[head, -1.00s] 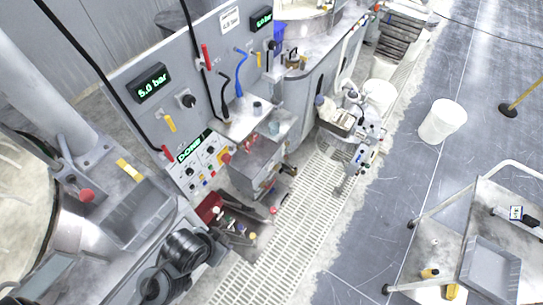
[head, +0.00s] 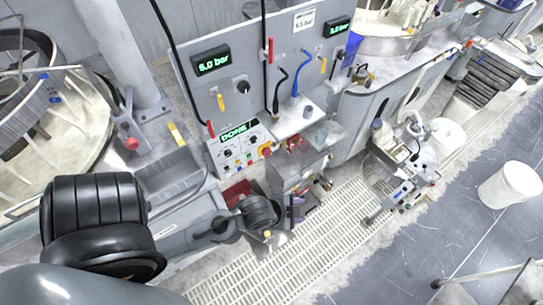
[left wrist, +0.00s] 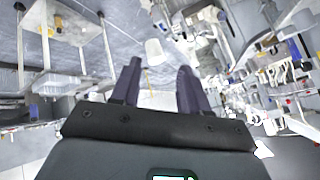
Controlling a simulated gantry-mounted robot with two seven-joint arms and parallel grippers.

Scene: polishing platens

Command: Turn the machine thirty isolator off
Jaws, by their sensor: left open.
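A red-and-yellow rotary switch (head: 265,152) sits at the right end of a white control panel (head: 233,151) in the head view. It looks like an isolator, but its setting and any machine number are too small to read. The panel has a green lit "DONE" display (head: 239,131) and several small knobs and buttons. My left gripper (head: 297,210) is below and a little right of the panel, apart from the switch. In the left wrist view its two dark fingers (left wrist: 160,88) are spread with nothing between them. My right gripper is not in view.
A grey upright board (head: 240,80) carries pressure displays, a red lever (head: 270,50) and yellow levers. A metal shelf box (head: 300,165) juts out right of the panel. Pale floor grating (head: 330,225) lies below. A white bucket (head: 507,185) stands on open floor at right.

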